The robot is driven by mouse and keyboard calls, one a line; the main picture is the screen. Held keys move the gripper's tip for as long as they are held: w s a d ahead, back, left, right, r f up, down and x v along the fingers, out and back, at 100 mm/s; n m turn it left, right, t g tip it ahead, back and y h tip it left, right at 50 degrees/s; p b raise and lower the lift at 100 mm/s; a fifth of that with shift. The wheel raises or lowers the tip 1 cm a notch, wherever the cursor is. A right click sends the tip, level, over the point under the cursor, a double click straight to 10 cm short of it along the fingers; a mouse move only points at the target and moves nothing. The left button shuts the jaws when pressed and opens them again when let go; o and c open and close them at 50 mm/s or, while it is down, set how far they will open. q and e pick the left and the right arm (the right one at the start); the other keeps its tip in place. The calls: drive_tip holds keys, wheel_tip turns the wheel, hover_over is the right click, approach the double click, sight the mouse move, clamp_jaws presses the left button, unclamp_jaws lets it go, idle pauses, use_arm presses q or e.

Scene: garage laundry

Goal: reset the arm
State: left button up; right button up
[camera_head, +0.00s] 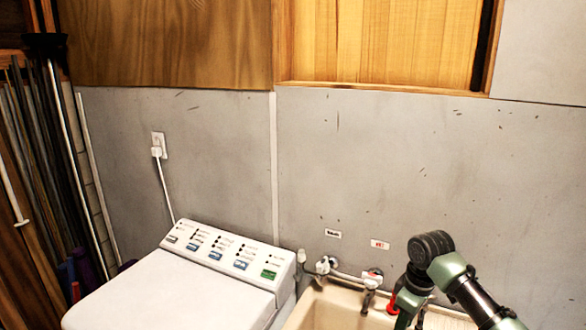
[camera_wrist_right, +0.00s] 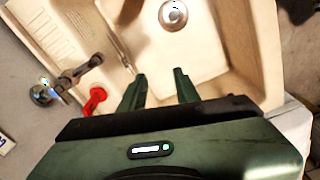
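My right arm (camera_head: 440,270) reaches in from the lower right in the head view and is bent over the sink area. Its gripper is not clearly visible there. In the right wrist view my right gripper (camera_wrist_right: 160,74) points down over the beige sink (camera_wrist_right: 215,55). Its two green fingers are apart, with nothing seen between them. The drain (camera_wrist_right: 173,15) lies beyond the fingertips. My left arm and gripper are not in view.
The sink also shows in the head view (camera_head: 325,308), with taps (camera_head: 370,280) on the wall behind it. A red tap handle (camera_wrist_right: 95,97) is close to the left finger in the wrist view. A white washing machine (camera_head: 170,290) stands left of the sink.

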drive_tip(key=s+a+f+y, duration=0.1)
drive_tip(key=s+a+f, duration=1)
drive_tip(key=s+f, duration=0.3)
drive_tip(key=s+d+r+m+t, duration=0.1)
drive_tip(key=s+d+m, duration=0.1)
drive_tip(key=s, duration=0.5)
drive_tip(key=s+d+r+m+t+h, duration=0.1)
drive_tip(key=s+r+m, duration=0.15)
drive_tip(key=s, duration=0.55)
drive_tip(key=s+d+r+m+t, duration=0.1)
drive_tip(key=s+d+m, duration=0.15)
drive_tip(key=s, duration=0.45)
wheel_tip(320, 180, down, 30)
drive_tip(key=g+b, duration=0.1)
drive_tip(key=b, duration=0.4)
use_arm(q)
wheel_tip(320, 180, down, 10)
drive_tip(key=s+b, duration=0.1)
drive_tip(key=b, duration=0.4)
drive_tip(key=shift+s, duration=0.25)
use_arm(e)
drive_tip(key=s+d+f+g, duration=0.1)
drive_tip(key=s+d+f, duration=0.1)
drive_tip(key=s+f, duration=1.6)
wheel_tip(320, 180, down, 5)
drive_tip(key=shift+d+r+g+h, duration=0.1)
drive_tip(key=shift+d+g+h, duration=0.1)
drive_tip(key=shift+g+h, duration=0.15)
